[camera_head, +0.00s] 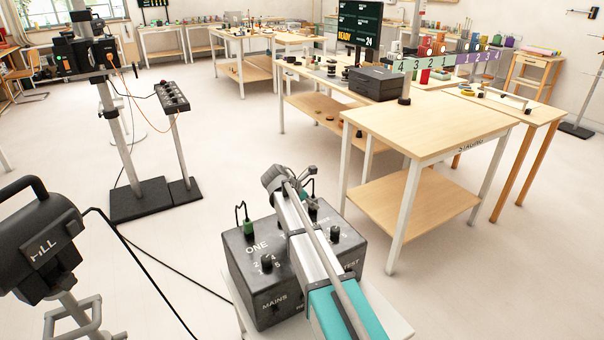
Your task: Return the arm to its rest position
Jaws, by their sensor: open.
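My arm (318,262) reaches up from the bottom edge of the head view, right of centre. It has a teal section low down, pale grey links above and a grey rounded joint (272,178) at its far end. A thin grey link runs back along it toward the bottom edge.
The black control box (248,270) with knobs stands close by on a pale stand. A wooden table (425,125) with a bare top stands right. A black lamp (40,240) is at left, a control panel on a post (172,97) behind it. Cables cross the floor; open floor (225,150) lies mid-view.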

